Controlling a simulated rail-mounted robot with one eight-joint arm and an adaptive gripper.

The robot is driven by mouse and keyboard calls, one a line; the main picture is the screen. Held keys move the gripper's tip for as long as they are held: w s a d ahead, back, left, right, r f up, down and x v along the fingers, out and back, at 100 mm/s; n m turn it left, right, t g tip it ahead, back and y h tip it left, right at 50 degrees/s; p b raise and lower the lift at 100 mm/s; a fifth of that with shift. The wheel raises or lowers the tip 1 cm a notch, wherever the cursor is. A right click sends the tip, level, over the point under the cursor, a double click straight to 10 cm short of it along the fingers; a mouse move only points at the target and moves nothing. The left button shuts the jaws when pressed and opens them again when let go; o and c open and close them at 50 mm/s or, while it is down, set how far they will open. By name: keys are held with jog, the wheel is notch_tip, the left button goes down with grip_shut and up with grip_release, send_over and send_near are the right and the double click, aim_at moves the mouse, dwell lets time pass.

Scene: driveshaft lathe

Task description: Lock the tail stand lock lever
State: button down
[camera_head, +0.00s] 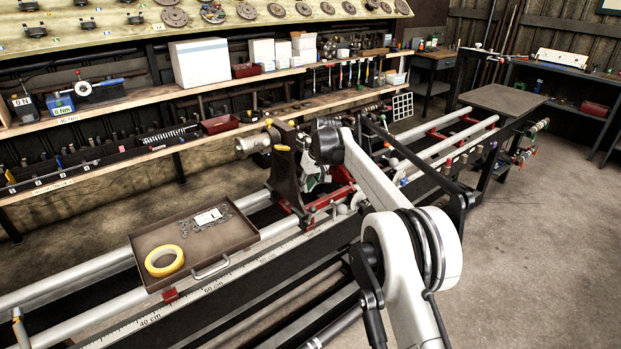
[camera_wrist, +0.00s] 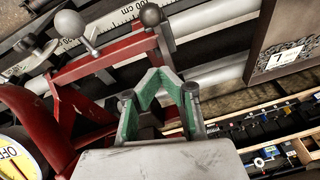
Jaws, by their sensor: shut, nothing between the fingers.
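The tail stand (camera_head: 287,165) is a dark upright on a red base across the rails, partly hidden by my arm in the head view. The wrist view shows its red frame (camera_wrist: 105,62) close up. A lever with a light grey ball (camera_wrist: 69,24) and a lever with a dark ball (camera_wrist: 150,14) stand by this frame. I cannot tell which is the lock lever. My gripper (camera_wrist: 158,76), with green fingers, is shut and empty. In the picture it lies below the dark-ball lever; contact cannot be told. In the head view my gripper (camera_head: 314,172) is mostly hidden.
A brown tray (camera_head: 219,242) with yellow tape (camera_head: 164,261) sits on the rails at left. The ruler (camera_head: 200,290) runs along the front rail. A yellow dial marked OFF (camera_wrist: 18,160) is at the wrist view's left edge. Shelves (camera_head: 150,108) stand behind; floor at right is clear.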

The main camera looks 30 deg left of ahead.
aim_at(311, 216)
jog(key=shift+a+f, duration=0.1)
jog(key=shift+f, duration=0.65)
jog(key=shift+s+d+f, duration=0.45)
jog(key=shift+d+f, duration=0.05)
jog(key=shift+d, duration=0.2)
jog(key=shift+s+d+f, duration=0.4)
jog(key=shift+d+f, duration=0.05)
jog(key=shift+d, duration=0.2)
jog(key=shift+s+d+f, duration=0.1)
jog(key=shift+s, duration=0.05)
